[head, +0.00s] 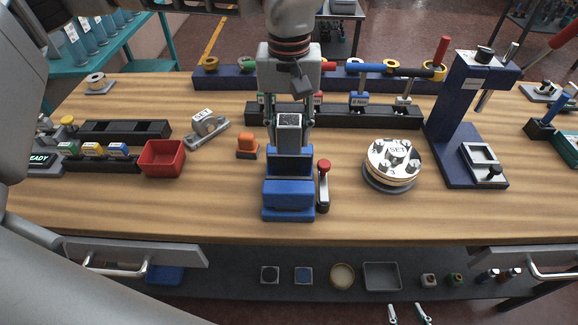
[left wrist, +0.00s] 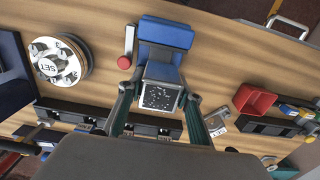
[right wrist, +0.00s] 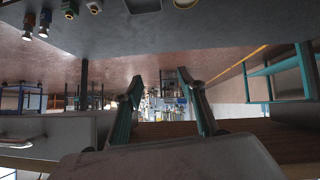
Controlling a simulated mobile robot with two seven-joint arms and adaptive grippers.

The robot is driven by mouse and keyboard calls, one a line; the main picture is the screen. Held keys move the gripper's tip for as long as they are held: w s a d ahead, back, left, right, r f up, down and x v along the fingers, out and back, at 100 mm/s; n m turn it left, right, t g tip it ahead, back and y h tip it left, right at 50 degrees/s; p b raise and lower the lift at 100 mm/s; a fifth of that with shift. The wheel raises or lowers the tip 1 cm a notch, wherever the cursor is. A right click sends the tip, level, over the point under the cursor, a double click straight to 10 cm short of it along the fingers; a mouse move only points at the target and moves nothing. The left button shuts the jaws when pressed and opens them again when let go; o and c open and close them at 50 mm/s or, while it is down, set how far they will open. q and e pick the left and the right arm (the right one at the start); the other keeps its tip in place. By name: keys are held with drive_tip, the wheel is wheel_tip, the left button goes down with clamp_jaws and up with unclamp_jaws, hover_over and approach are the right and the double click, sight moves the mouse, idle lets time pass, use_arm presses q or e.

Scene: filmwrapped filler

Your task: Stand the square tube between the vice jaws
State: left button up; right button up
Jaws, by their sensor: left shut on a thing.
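The square tube (head: 289,133) is a grey, upright, square-section piece with a dark speckled top. My left gripper (head: 289,122) comes down from above and is shut on its sides; the tube top also shows between the fingers in the left wrist view (left wrist: 160,97). The blue vice (head: 288,196) stands on the bench, with a red-knobbed handle (head: 323,168) at its right. The tube is at the far end of the vice, its lower part hidden behind a blue jaw. I cannot tell whether it sits between the jaws. My right gripper (right wrist: 160,82) is open and empty, low before the bench.
An orange block (head: 247,147) and a grey SET fixture (head: 208,127) lie left of the vice, beside a red bin (head: 163,158). A round SET turntable (head: 391,164) and a tall blue press (head: 465,115) stand right. A dark rack (head: 385,115) runs behind. The front bench strip is clear.

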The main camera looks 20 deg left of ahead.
sight(290, 154)
use_arm(q)
wheel_tip(290, 154, down, 6)
drive_tip(key=shift+r+b, duration=0.2)
drive_tip(key=shift+b, duration=0.8)
drive_tip(key=shift+f, duration=0.3)
drive_tip(key=shift+f+b, duration=0.15)
drive_tip(key=shift+b, duration=0.25)
wheel_tip(290, 154, down, 4)
drive_tip(key=b, duration=0.3)
drive_tip(key=shift+f, duration=0.1)
use_arm(e)
drive_tip(key=a+f, duration=0.1)
drive_tip(key=w+a+f, duration=0.1)
drive_tip(key=shift+w+f+y, duration=0.15)
drive_tip(key=shift+f+y, duration=0.2)
drive_tip(key=shift+y, duration=0.05)
use_arm(q)
drive_tip(key=o, duration=1.4)
use_arm(e)
drive_tip(key=shift+f, duration=0.2)
